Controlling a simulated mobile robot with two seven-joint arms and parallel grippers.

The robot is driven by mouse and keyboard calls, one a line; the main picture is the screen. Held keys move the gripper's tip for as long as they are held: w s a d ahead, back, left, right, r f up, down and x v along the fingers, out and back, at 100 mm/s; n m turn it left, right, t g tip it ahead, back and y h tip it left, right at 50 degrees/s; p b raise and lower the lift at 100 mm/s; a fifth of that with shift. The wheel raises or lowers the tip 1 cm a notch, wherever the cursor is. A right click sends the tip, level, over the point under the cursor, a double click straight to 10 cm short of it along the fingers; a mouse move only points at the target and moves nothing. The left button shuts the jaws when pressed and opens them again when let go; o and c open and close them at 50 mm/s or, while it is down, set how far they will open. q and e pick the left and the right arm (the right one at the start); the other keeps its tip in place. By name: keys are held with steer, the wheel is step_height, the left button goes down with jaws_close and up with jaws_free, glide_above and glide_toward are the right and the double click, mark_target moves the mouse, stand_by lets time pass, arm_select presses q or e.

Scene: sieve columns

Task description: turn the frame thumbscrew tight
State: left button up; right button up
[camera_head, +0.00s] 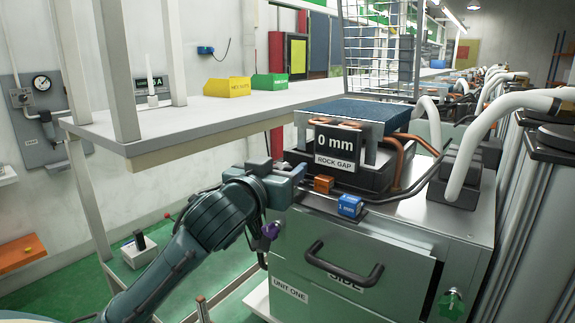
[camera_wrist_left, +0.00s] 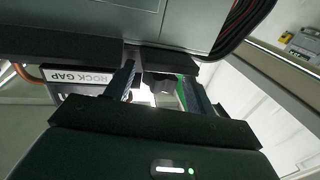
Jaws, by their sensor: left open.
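My left gripper (camera_head: 294,178) reaches in from the left, at the left side of the machine below the ROCK GAP sign (camera_head: 334,163). In the left wrist view its two fingers (camera_wrist_left: 160,88) are apart, with a dark blocky part (camera_wrist_left: 170,84) showing between and beyond them. I cannot tell whether they touch it. I cannot clearly identify the frame thumbscrew; the gripper may hide it. A green star-shaped knob (camera_head: 451,304) sits low on the cabinet front, and a small purple knob (camera_head: 271,230) shows just below the gripper. My right gripper is out of view.
The UNIT ONE cabinet (camera_head: 289,292) has a black handle (camera_head: 343,266). Orange (camera_head: 323,184) and blue (camera_head: 350,206) blocks sit along its top edge. A white bench (camera_head: 209,121) with yellow (camera_head: 228,87) and green (camera_head: 270,81) bins stands behind left. Pale hoses (camera_head: 490,118) crowd the right.

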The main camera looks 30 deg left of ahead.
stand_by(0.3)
arm_select(q)
steer(key=c, duration=1)
steer(key=shift+a+m+h+p, duration=0.15)
steer(key=shift+m+h+p, duration=0.2)
steer(key=shift+m+h, duration=1.1)
steer(key=shift+o, duration=0.2)
steer(key=shift+h, duration=0.95)
steer(key=o, duration=1)
steer(key=shift+c, duration=0.2)
